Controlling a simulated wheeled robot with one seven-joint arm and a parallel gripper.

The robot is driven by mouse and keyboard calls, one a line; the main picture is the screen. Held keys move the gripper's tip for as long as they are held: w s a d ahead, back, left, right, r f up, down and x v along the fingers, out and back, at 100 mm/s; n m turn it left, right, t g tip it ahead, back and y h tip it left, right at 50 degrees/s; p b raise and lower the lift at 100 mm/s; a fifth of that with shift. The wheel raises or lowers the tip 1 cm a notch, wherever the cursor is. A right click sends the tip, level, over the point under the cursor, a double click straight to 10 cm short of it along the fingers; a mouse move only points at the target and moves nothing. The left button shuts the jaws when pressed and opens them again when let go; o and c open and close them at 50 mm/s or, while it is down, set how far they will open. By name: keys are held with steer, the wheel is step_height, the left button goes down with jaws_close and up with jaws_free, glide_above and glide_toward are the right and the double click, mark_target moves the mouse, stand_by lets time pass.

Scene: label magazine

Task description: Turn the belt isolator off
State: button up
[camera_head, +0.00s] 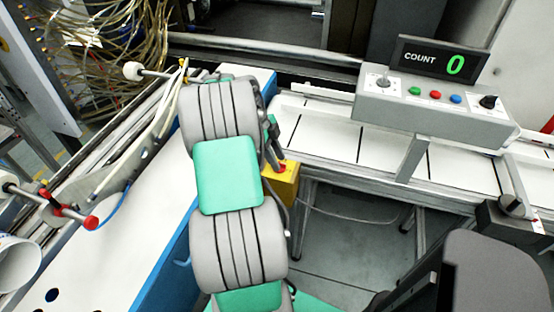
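A yellow box (286,188) with a red knob (281,168) on it sits at the near edge of the conveyor, just right of my arm. It looks like the belt isolator; my arm hides its left part, and the knob's setting is too small to read. My gripper (274,150) shows only as a dark part beside the upper arm link, just above and close to the red knob. My arm hides most of it. I cannot tell whether its fingers touch the knob or whether they are open or shut.
A white-topped bench (130,235) with rods and tubes lies left. Cables hang upper left.

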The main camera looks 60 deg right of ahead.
steer(key=shift+f, duration=0.15)
steer(key=shift+c, duration=0.5)
jaws_close()
